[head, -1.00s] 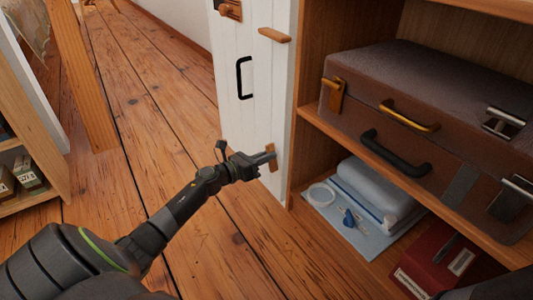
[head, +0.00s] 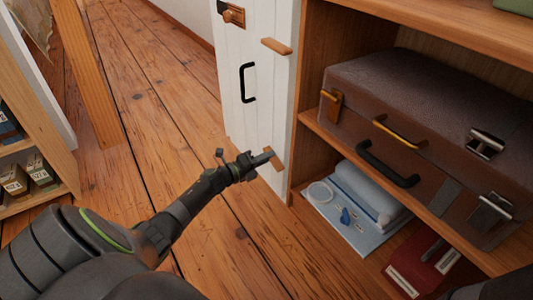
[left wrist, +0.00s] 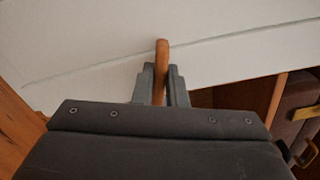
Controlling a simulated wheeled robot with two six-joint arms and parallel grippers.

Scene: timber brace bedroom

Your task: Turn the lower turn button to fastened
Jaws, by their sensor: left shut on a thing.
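The lower turn button (head: 277,164) is a small wooden bar near the right edge of the white plank door (head: 234,122). In the head view it looks upright with a slight tilt, and its middle is partly hidden by my fingers. My left gripper (head: 266,157) is shut on it. In the left wrist view the wooden button (left wrist: 162,58) stands between the two fingers (left wrist: 161,85), its end showing beyond them. My right gripper is not in view.
An upper turn button (head: 277,46) lies nearly level on the door, above a black handle (head: 247,83). A low shelf (head: 40,205) stands left. The floor between is clear.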

